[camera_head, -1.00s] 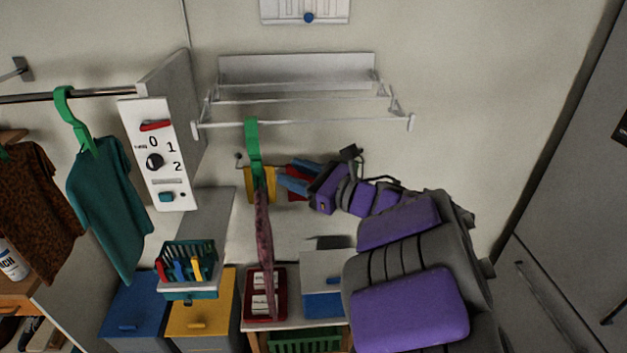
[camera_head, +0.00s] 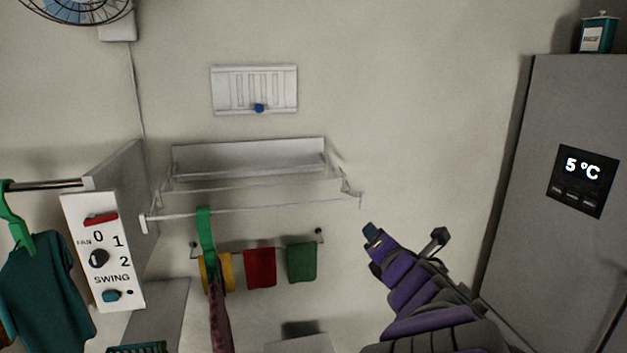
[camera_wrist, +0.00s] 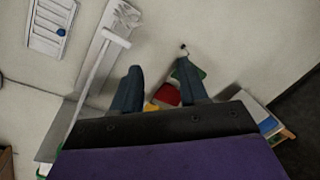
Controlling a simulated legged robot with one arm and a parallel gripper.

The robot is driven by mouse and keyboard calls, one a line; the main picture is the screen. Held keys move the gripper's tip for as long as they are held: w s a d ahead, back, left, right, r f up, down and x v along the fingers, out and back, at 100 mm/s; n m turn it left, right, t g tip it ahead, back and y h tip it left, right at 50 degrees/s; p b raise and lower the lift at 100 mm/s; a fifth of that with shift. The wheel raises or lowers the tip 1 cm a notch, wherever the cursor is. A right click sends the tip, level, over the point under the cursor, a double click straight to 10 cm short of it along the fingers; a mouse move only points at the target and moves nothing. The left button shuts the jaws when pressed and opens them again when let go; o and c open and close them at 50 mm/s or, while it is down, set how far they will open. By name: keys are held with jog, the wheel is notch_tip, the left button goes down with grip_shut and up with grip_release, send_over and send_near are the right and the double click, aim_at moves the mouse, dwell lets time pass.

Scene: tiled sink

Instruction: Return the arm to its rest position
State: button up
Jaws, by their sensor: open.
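My arm, purple and dark grey, comes up from the bottom right in the head view. My gripper (camera_head: 372,236) is at its upper left end, in front of the bare wall and right of the hanging cloths. In the wrist view the two blue-grey fingers of my gripper (camera_wrist: 160,90) stand apart with nothing between them. A pinkish-red garment (camera_head: 219,318) hangs on a green hanger (camera_head: 205,238) from the wall drying rack (camera_head: 250,210), clear of my gripper.
Yellow, red (camera_head: 259,268) and green (camera_head: 302,262) cloths hang below the rack. A control panel (camera_head: 104,250) and a teal shirt (camera_head: 45,290) are at left. A grey fridge (camera_head: 560,120) with a 5 °C display stands at right. The wall between rack and fridge is clear.

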jog(key=s+d+f+m+g+h+b, duration=0.1)
jog(key=s+d+f+m+g+h, duration=0.35)
jog(key=s+m, duration=0.45)
jog(key=s+d+f+m+g+h, duration=0.2)
jog(key=s+d+f+m+g, duration=0.3)
jog(key=s+f+m, duration=0.4)
jog(key=s+a+f+m+g+y, duration=0.1)
jog(key=s+a+f+m+g, duration=0.1)
jog(key=s, duration=0.6)
jog(key=s+a+f+m+g+y, duration=0.2)
jog(key=s+a+f+m+g, duration=0.1)
jog(key=s, duration=0.5)
jog(key=s+a+f+m+g+y, duration=0.1)
jog(key=s+a+f+m+g, duration=0.1)
jog(key=s, duration=0.6)
jog(key=a+m+g, duration=0.1)
jog(key=a+m, duration=0.1)
jog(key=m, duration=0.1)
jog(key=shift+f+m+b, duration=0.15)
jog(key=shift+m+b, duration=0.15)
jog(key=shift+b, duration=0.1)
